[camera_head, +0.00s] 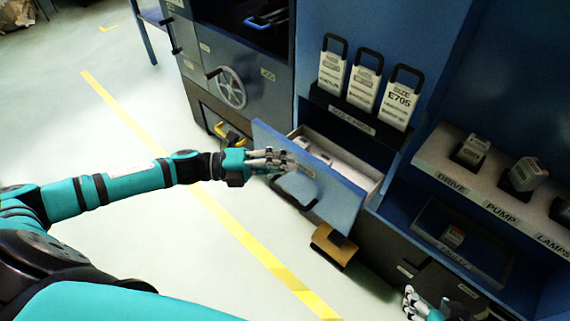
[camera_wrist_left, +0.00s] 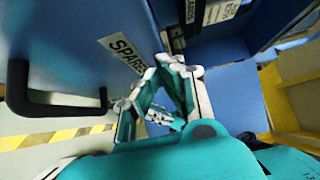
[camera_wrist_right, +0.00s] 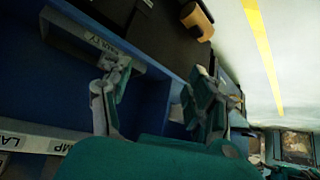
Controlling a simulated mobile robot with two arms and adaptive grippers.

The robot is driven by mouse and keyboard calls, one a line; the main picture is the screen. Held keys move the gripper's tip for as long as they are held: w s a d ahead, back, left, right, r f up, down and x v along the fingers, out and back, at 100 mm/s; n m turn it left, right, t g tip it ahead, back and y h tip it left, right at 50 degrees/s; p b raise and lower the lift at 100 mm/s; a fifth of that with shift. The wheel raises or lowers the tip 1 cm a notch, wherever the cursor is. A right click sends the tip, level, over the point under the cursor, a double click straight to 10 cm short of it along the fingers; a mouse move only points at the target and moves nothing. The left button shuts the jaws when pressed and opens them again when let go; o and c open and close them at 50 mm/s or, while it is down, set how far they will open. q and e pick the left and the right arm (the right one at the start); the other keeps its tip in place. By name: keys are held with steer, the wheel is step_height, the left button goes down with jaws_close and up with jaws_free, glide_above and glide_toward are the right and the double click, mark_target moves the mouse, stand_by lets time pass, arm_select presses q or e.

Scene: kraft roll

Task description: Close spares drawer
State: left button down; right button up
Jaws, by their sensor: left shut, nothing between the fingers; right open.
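The spares drawer (camera_head: 345,203) stands open in the head view, its blue front pulled out from the cabinet and pale items inside. Its black handle (camera_head: 293,196) is on the front's outer face. My left gripper (camera_head: 284,160) is shut and empty, at the drawer front's outer face near the handle; contact is unclear. In the left wrist view, the SPARES label (camera_wrist_left: 122,53) is just beside the left fingers (camera_wrist_left: 178,66), with the handle (camera_wrist_left: 60,104) to the left. My right gripper (camera_head: 414,300) is open and empty, low near the cabinet at right; it also shows in the right wrist view (camera_wrist_right: 158,80).
Three tagged black-handled packs (camera_head: 362,82) stand in a rack above the drawer. A shelf (camera_head: 440,165) labelled DRIVE, PUMP and LAMPS is at right. A grey cabinet with a handwheel (camera_head: 231,88) is at left. The floor in front is clear.

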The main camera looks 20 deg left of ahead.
arm_select(q)
steer(key=shift+w, duration=0.15)
arm_select(e)
steer(key=shift+w, duration=0.1)
arm_select(q)
steer(key=shift+w+d, duration=0.15)
steer(key=shift+w, duration=0.25)
steer(key=w+d+b, duration=0.1)
steer(key=w, duration=0.3)
steer(key=w+d+b, duration=0.1)
steer(key=w+d, duration=0.1)
steer(key=w, duration=0.2)
steer(key=w+d+b, duration=0.1)
steer(key=w, duration=0.4)
steer(key=shift+d, duration=0.35)
steer(key=shift+r, duration=0.1)
arm_select(e)
steer(key=w+a+r+t+y, duration=0.2)
steer(key=w+a+r+t, duration=0.2)
steer(key=w+r+t, duration=0.4)
step_height(320, 180, up, 3)
steer(key=shift+f, duration=0.1)
steer(key=shift+d, duration=0.1)
